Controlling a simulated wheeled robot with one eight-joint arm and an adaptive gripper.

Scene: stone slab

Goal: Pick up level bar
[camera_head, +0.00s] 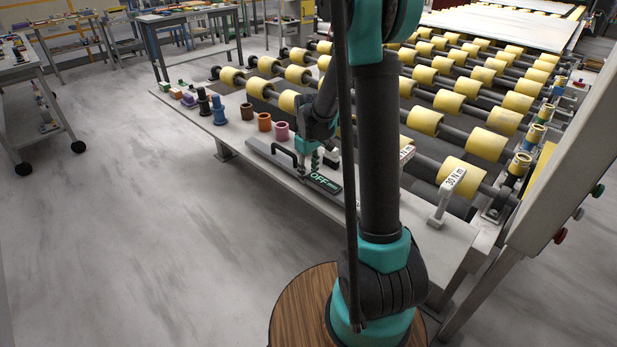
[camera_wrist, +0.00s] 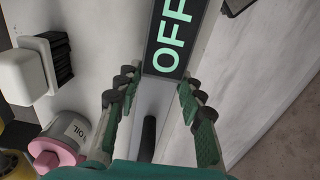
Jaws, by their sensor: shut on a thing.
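The level bar (camera_head: 266,150) is a long grey bar with a black handle (camera_head: 286,150), lying along the front edge of the stone slab. My gripper (camera_head: 308,164) is down over its right part. In the wrist view the green fingers of my gripper (camera_wrist: 157,88) are shut on the two sides of the grey level bar (camera_wrist: 151,97), with its black handle (camera_wrist: 148,138) between them. A dark panel with green "OFF" letters (camera_wrist: 172,36) lies just beyond the fingertips. It also shows in the head view (camera_head: 324,183). The exact contact is partly hidden.
A white "30 N m" tool (camera_head: 447,192) stands on the slab at right. Yellow rollers (camera_head: 425,120) fill the back. The floor in front is clear.

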